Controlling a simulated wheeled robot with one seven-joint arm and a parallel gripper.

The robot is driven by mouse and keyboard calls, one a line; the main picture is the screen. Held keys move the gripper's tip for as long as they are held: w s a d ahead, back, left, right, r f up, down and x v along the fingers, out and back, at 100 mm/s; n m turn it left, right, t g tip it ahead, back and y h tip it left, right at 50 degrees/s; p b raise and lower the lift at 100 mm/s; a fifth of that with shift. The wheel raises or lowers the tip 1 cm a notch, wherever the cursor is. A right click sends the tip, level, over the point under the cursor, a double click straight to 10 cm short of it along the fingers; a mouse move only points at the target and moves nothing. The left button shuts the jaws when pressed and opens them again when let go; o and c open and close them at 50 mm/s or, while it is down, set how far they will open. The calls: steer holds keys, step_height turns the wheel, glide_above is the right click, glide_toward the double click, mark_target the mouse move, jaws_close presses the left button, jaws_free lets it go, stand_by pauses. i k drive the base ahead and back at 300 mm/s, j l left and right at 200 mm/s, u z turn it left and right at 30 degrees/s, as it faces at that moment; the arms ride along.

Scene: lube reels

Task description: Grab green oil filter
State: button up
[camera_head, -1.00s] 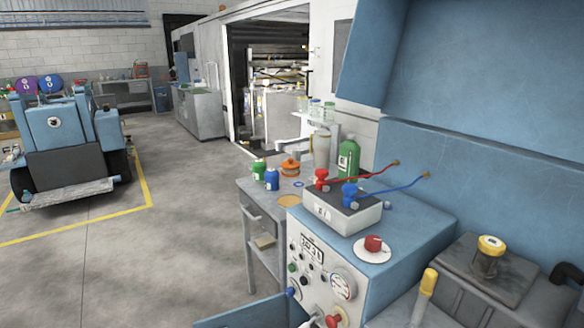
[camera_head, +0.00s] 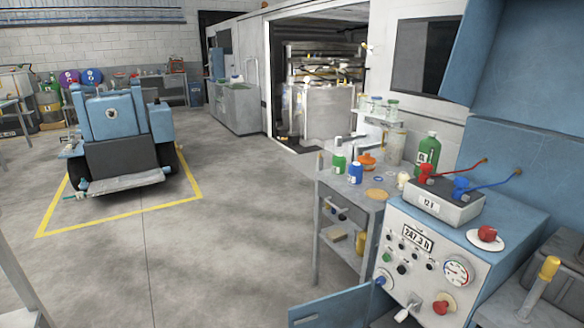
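The green oil filter (camera_head: 339,163) is a small green can with a white label. It stands upright on the small grey workbench (camera_head: 361,207), right of centre. A blue can of similar size (camera_head: 355,173) stands just to its right and slightly nearer. An orange item (camera_head: 366,161) is behind the blue can. My gripper is not in view.
A blue machine with a control panel (camera_head: 425,257) and an open lower door (camera_head: 330,308) stands in front of the bench. A battery (camera_head: 444,204) sits on it. A blue vehicle (camera_head: 112,125) stands inside yellow floor lines. The central floor is clear.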

mark_target(338, 162)
steer(key=i+j+z, duration=0.1)
steer(key=i+j, duration=1.05)
steer(key=i+j+z, duration=0.1)
steer(key=i+j, duration=1)
steer(key=j, duration=0.15)
steer(key=i, duration=0.3)
